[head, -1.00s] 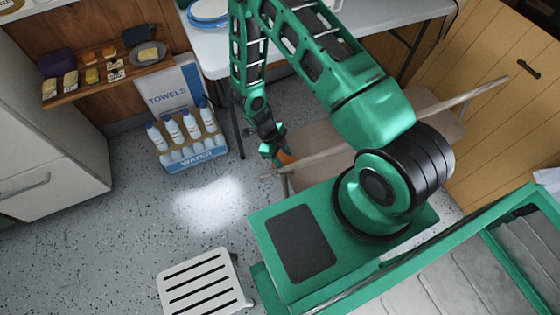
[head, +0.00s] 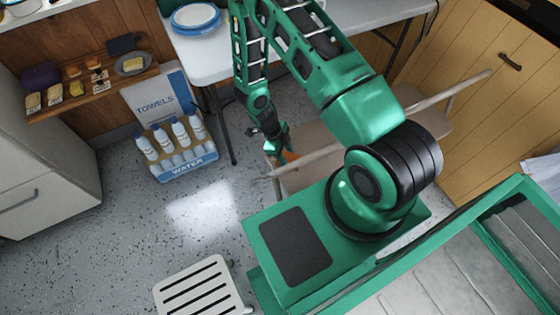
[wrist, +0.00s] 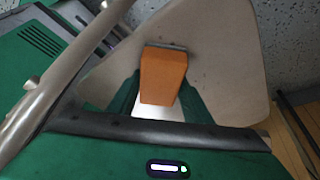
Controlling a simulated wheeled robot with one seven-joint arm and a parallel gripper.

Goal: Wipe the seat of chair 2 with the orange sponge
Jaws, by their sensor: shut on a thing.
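My gripper (head: 279,146) is shut on the orange sponge (head: 290,156), which shows fully in the wrist view (wrist: 163,76) between the fingers. In the wrist view the tan seat (wrist: 222,45) spreads behind the sponge. I cannot tell whether sponge and seat touch. No number shows on the chair.
A white slatted stool (head: 198,289) stands on the floor at the bottom. A white table (head: 215,62) stands behind my gripper. Speckled floor between stool and crate is clear.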

